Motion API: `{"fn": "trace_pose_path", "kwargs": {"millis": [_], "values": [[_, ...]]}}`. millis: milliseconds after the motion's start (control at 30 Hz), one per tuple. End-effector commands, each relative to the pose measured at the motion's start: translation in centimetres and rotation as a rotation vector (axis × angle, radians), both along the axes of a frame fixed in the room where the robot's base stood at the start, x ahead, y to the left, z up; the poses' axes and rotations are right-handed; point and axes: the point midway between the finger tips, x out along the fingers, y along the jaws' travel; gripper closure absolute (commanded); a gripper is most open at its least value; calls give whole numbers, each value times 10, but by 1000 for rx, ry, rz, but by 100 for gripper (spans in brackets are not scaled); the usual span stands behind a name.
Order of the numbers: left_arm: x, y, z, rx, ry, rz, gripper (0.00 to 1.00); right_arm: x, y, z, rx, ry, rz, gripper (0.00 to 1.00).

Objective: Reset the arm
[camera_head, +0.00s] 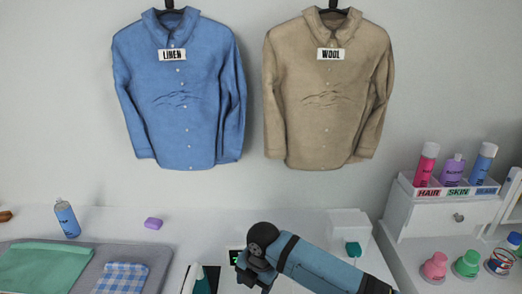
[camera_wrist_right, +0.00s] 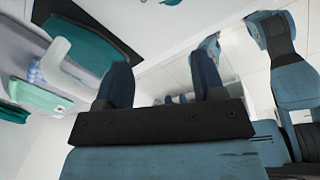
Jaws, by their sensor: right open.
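My right arm (camera_head: 318,266) reaches in from the bottom right of the head view, over the counter in front of the white box. Its gripper cannot be made out in that view. In the right wrist view my right gripper (camera_wrist_right: 160,85) is open, with its two dark fingers apart and nothing held between them. The wrist view looks tilted, with the counter side at the left and my own blue links at the right. My left gripper does not show in the head view.
A blue shirt (camera_head: 185,95) and a tan shirt (camera_head: 328,100) hang on the wall. A grey mat (camera_head: 150,256) with folded cloths lies left, near a blue bottle (camera_head: 67,220) and a purple block (camera_head: 153,223). A white drawer unit (camera_head: 420,217) with bottles stands right.

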Motion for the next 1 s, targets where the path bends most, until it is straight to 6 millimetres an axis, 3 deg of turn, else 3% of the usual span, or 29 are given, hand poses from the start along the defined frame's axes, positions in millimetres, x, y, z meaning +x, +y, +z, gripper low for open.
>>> {"fn": "trace_pose_path", "kwargs": {"millis": [100,233,467,667,800,1000], "values": [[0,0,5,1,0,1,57,-29,13,-28,164,16,-208,37],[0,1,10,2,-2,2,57,-53,18,-50,344,34,-482,37],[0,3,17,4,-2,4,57,-92,-7,-79,618,83,-986,37],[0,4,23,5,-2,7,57,-133,-61,-100,819,103,-1417,37],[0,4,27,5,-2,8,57,-170,-113,-110,944,90,-1688,37],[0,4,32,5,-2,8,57,-223,-180,-111,1088,43,-1954,37]]}}
